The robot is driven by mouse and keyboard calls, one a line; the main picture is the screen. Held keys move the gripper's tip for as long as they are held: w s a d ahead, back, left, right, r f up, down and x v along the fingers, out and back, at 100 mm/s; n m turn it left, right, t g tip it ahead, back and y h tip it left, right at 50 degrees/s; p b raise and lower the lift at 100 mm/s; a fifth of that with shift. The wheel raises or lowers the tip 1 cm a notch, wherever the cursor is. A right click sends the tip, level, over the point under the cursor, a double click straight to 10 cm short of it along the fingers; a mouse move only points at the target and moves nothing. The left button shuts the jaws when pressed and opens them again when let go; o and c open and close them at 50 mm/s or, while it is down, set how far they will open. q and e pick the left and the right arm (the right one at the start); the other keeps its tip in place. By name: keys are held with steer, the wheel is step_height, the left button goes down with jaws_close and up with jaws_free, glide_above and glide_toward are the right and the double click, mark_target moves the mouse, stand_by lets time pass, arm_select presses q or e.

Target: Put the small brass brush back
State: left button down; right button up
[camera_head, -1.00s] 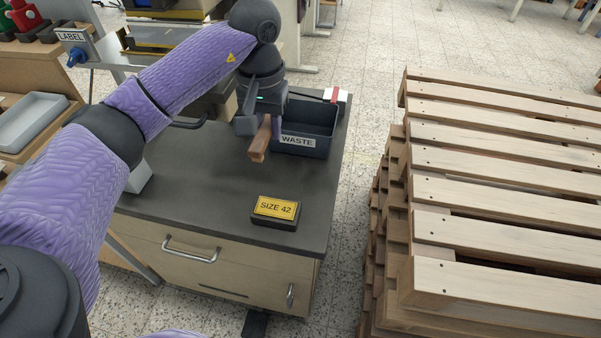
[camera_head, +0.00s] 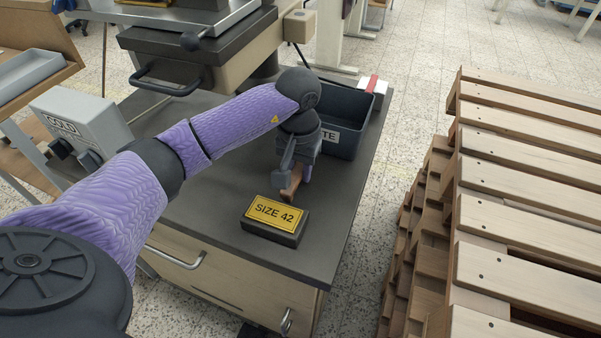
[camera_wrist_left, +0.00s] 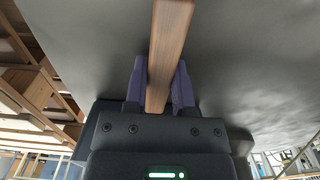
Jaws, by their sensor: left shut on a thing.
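My left gripper (camera_head: 291,184) is over the dark bench top, just behind the SIZE 42 block. It is shut on a wooden-handled thing, taken as the brush (camera_head: 292,187); only brown wood shows. In the left wrist view the brown wooden handle (camera_wrist_left: 168,45) runs up between the two purple fingers (camera_wrist_left: 159,85) of the gripper. The brass bristles are not visible in either view. My right gripper is not in view.
The SIZE 42 block (camera_head: 274,220) lies near the bench's front edge. The waste bin (camera_head: 345,120) stands behind the gripper. The COLD box (camera_head: 80,125) and the press (camera_head: 180,45) are at left. A pallet stack (camera_head: 530,200) stands right, across a floor gap.

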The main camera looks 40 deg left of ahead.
mark_target(299, 168)
arm_select(q)
steer(key=shift+f, duration=0.1)
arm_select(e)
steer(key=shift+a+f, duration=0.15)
arm_select(q)
steer(key=shift+f, duration=0.25)
steer(key=shift+c, duration=2.2)
jaws_free()
steer(key=shift+r, duration=0.1)
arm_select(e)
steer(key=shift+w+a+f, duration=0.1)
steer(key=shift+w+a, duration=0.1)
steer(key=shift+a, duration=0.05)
arm_select(q)
steer(key=shift+r+p, duration=0.3)
steer(key=shift+r, duration=0.15)
step_height(299, 168, up, 12)
steer(key=p, duration=0.4)
steer(key=shift+f, duration=0.25)
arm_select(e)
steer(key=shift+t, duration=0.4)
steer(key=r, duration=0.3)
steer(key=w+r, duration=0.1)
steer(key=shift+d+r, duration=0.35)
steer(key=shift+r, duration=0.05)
